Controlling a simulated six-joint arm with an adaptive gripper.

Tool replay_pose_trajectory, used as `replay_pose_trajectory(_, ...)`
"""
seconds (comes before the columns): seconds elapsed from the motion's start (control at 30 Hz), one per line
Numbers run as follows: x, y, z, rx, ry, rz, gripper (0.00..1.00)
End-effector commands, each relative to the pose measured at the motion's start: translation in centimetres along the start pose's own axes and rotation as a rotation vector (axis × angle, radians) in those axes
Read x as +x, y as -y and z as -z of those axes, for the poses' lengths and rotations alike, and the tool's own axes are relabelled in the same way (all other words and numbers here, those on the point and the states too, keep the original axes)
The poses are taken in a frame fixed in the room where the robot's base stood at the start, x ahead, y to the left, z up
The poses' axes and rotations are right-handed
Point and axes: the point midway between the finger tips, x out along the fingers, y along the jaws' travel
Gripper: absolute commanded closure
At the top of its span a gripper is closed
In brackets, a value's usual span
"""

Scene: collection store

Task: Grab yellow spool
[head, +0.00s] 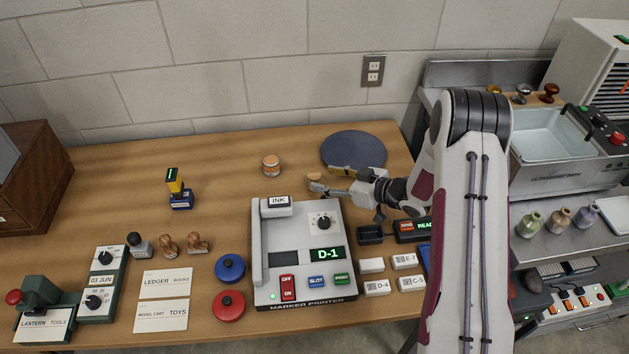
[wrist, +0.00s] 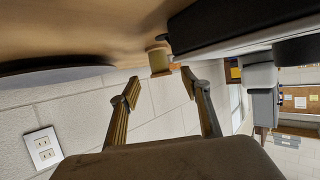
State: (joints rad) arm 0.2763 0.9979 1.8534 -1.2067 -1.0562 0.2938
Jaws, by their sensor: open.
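No spool shows as plainly yellow. A small tan-orange round piece (head: 314,176) shows at the fingertips of my gripper (head: 322,182) in the head view, partly hidden. A spool-like cylinder (head: 271,165) with orange and pale bands stands upright further left on the table. In the wrist view a small tan cylinder (wrist: 158,60) with a wider end shows just beyond my gripper (wrist: 160,82), roughly between the fingertips. I cannot tell which of the two it is. The fingers are apart with nothing clasped between them.
The marker printer (head: 300,262) stands close in front of my gripper, a dark round mat (head: 353,149) behind it. Bare table (head: 225,150) is further left.

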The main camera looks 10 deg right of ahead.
Motion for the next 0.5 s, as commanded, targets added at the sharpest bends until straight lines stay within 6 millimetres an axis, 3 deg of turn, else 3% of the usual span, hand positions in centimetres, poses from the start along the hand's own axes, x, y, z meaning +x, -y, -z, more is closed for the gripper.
replay_pose_trajectory(0.17,0.7,0.1,0.0,-0.001,0.0,0.002,0.53)
replay_pose_trajectory(0.5,4.3,0.2,0.1,-0.001,0.0,0.002,0.53)
